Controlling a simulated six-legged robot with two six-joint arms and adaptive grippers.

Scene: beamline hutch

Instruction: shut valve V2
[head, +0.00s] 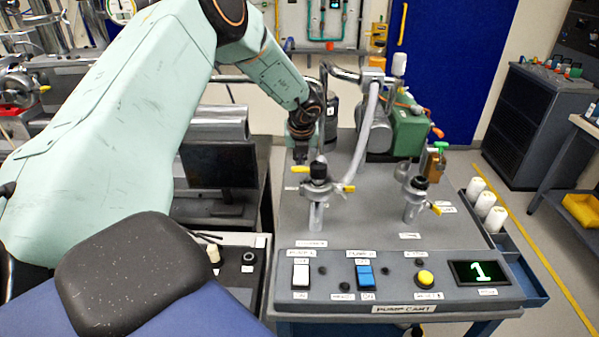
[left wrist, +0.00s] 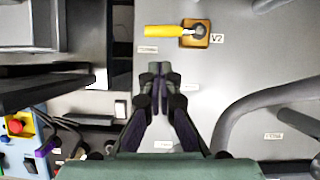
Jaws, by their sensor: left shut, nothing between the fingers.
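Valve V2 (left wrist: 195,33) shows near the top of the left wrist view as a brass-coloured body with a yellow lever (left wrist: 165,31) pointing left. A "V2" label is at its right. My left gripper (left wrist: 160,72) points down with its fingers shut and empty. In that picture its tips lie just below the lever, with a gap between them. In the head view my left gripper (head: 301,158) hangs over the left part of the pump cart, near a yellow handle (head: 300,169); I cannot tell whether that is V2's lever. My right gripper is out of view.
The pump cart (head: 300,225) carries a black-knobbed valve (head: 318,171) in front, another valve (head: 415,190) at right, and a grey hose (head: 365,130). The front panel has switches and a display (head: 478,272) reading 1. A monitor (head: 220,165) stands left of the cart.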

